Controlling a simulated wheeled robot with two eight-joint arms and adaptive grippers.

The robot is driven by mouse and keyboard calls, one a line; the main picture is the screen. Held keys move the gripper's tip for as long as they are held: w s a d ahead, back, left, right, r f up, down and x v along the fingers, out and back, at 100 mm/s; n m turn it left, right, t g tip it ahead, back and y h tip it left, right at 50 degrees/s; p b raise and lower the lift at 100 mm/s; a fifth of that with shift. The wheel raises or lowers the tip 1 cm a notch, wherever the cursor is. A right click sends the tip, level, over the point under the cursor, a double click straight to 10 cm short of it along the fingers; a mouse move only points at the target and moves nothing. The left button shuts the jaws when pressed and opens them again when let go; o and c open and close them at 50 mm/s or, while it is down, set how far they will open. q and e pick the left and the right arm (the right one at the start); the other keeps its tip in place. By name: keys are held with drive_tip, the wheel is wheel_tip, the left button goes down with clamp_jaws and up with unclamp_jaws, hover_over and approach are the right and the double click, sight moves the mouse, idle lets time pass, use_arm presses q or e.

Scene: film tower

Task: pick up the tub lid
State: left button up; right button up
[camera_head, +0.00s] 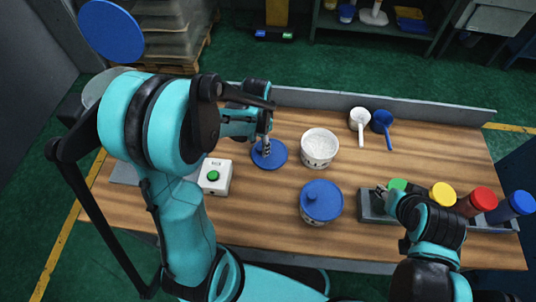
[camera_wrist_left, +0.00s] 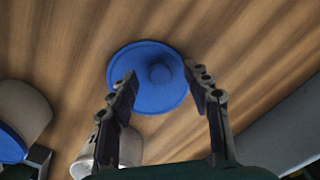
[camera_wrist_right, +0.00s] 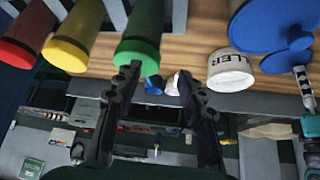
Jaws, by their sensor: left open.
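The round blue tub lid (camera_head: 269,154) lies on the wooden table with its knob up, beside an open tub (camera_head: 320,150) of white contents. In the left wrist view the lid (camera_wrist_left: 145,97) and its knob lie beyond and between my fingertips. My left gripper (camera_wrist_left: 161,74) is open and empty above the lid; in the head view its fingers partly cover the lid. A second tub (camera_head: 316,219) has a blue lid on it. My right gripper (camera_wrist_right: 158,72) is open and empty near the green-capped jar (camera_wrist_right: 140,38) at the right of the table.
Yellow (camera_head: 442,194), red (camera_head: 480,200) and blue (camera_head: 514,206) capped jars stand at the right. A white scoop (camera_head: 360,121) and a blue scoop (camera_head: 382,122) lie at the back. A white box with a green button (camera_head: 216,183) sits left of the lid.

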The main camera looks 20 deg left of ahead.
use_arm(q)
drive_tip(key=shift+f, duration=0.65)
drive_tip(key=shift+r, duration=0.1)
use_arm(e)
drive_tip(key=shift+f, duration=0.25)
use_arm(q)
drive_tip(key=c, duration=0.9)
drive_tip(key=shift+c, duration=0.2)
